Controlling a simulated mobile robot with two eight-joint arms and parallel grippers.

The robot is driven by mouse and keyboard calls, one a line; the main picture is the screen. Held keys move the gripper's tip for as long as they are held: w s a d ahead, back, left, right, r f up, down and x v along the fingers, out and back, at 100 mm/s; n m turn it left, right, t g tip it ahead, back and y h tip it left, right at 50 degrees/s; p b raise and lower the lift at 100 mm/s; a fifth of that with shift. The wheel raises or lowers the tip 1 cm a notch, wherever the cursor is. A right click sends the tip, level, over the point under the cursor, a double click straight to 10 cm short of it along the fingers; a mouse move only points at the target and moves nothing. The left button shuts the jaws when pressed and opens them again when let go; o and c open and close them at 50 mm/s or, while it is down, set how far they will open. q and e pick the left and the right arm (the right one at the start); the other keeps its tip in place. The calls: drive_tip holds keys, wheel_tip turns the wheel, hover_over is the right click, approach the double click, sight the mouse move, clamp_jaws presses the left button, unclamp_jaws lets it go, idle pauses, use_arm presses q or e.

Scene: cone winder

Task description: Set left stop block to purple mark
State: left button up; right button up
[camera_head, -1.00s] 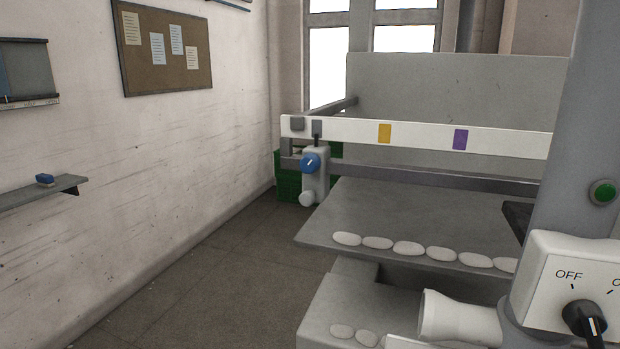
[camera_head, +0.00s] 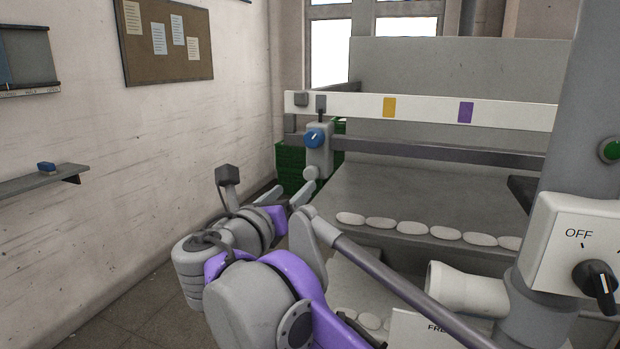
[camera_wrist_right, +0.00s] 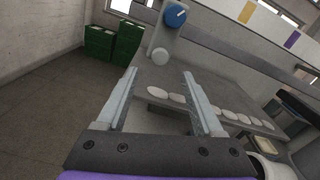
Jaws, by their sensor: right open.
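The left stop block (camera_head: 318,160) is grey with a blue knob (camera_head: 315,138) and a pale round knob (camera_head: 310,173) below. It sits on the dark rail (camera_head: 440,154) near its left end, its pointer (camera_head: 321,104) left of the yellow mark (camera_head: 389,107). The purple mark (camera_head: 465,112) is farther right on the white scale strip. My right gripper (camera_head: 291,192) is open and empty, below and short of the block. In the right wrist view, the block (camera_wrist_right: 157,42) stands beyond the open fingers (camera_wrist_right: 160,74). My left gripper is not in view.
A grey machine table (camera_head: 400,195) with a row of white oval pieces (camera_head: 414,227) lies under the rail. A switch box (camera_head: 580,240) and grey column stand at right. Green crates (camera_wrist_right: 113,42) stand on the floor behind. Open floor lies at left.

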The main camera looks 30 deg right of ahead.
sight(310, 175)
drive_tip(key=p+x, duration=0.1)
drive_tip(key=x, duration=0.9)
drive_tip(key=shift+w+d, duration=0.1)
drive_tip(key=shift+d, duration=0.1)
clamp_jaws()
idle(1.1)
